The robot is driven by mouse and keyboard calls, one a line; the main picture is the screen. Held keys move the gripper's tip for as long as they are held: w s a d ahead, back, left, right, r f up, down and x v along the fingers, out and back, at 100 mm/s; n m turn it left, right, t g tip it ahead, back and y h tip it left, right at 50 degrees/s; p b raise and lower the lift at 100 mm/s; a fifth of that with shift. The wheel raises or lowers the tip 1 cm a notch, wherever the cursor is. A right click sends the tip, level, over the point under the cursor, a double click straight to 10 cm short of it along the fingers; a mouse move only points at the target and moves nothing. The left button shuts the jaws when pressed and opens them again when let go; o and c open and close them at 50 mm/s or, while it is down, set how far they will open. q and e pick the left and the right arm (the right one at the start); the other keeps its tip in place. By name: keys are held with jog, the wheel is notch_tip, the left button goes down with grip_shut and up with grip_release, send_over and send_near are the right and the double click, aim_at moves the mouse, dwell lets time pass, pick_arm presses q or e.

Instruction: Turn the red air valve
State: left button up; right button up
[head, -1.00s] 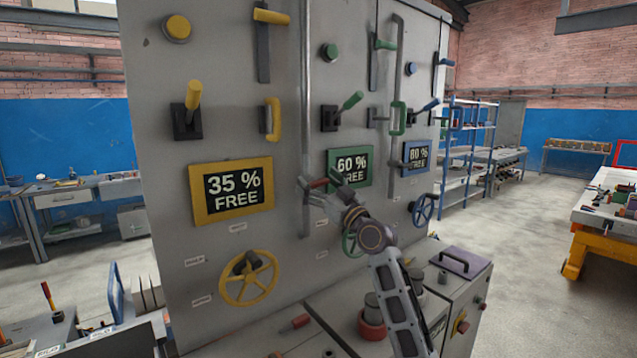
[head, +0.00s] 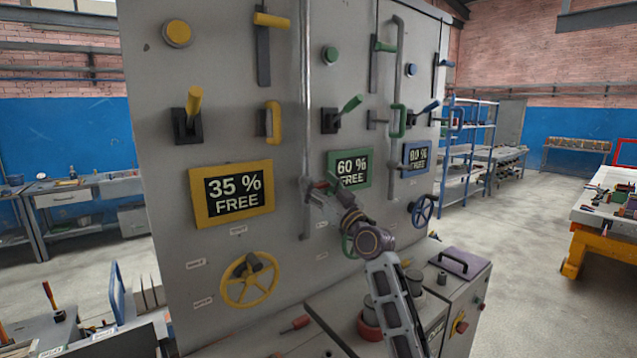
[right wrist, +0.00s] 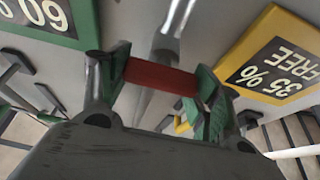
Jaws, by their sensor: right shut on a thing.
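The red air valve handle (right wrist: 160,77) is a short red bar between the two fingers of my right gripper (right wrist: 155,82) in the right wrist view. The green-padded fingers touch it at its two ends. In the head view my right gripper (head: 319,187) is at the grey panel, by the vertical pipe and left of the 60 % sign. It is shut on the red handle, which is mostly hidden by the fingers there. The valve body behind it is hidden. My left gripper is not in view.
The grey panel (head: 235,105) carries levers, buttons and handles. A yellow handwheel (head: 249,280) is low left, a blue one (head: 422,210) at right. A green handwheel is partly behind my right arm. A vertical pipe (head: 305,110) runs beside the gripper.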

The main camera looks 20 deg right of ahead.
dwell(0.3)
jog(key=o, duration=1)
jog(key=shift+s, duration=0.1)
jog(key=shift+v, duration=5.9)
jog(key=shift+f, duration=0.1)
